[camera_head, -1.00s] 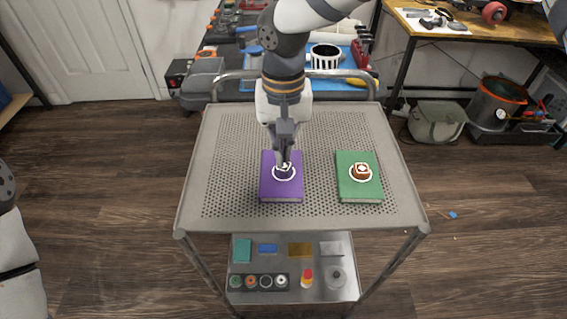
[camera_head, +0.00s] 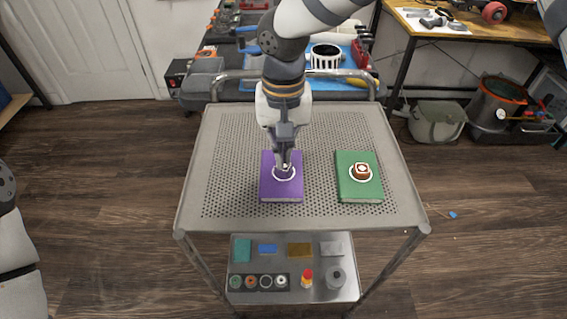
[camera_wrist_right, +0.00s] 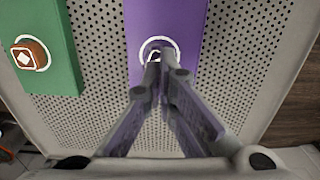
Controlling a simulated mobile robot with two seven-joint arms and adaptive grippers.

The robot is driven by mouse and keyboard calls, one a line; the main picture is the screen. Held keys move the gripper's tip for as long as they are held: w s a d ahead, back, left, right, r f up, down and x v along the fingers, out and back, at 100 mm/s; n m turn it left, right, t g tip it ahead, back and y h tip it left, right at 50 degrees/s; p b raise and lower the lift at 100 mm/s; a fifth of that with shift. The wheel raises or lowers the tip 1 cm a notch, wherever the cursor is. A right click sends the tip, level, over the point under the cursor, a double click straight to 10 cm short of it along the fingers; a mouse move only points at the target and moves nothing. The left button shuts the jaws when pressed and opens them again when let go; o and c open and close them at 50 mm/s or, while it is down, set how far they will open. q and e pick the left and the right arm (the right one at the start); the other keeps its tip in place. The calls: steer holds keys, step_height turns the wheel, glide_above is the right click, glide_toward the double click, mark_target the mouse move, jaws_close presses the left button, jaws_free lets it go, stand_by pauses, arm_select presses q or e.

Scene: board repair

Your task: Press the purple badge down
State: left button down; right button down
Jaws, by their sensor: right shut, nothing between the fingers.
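A purple book-like block (camera_head: 269,190) lies on the cart top, with a white ring (camera_head: 284,179) on its upper face. My right gripper (camera_head: 284,168) is shut and empty, pointing down with its fingertips at the ring. The purple badge (camera_wrist_right: 153,55) is mostly hidden behind the fingertips; a small white mark of it shows inside the ring in the wrist view. The fingertips (camera_wrist_right: 161,68) look at or just above the badge; I cannot tell whether they touch. My left gripper is not in view.
A green block (camera_head: 344,187) with a brown-red badge (camera_head: 361,170) inside a white ring lies to the right. The perforated cart top (camera_head: 225,150) is otherwise clear. A lower shelf (camera_head: 318,258) holds small coloured parts. A cluttered bench stands behind the cart.

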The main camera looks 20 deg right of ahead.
steer(key=shift+f, duration=1)
stand_by(0.6)
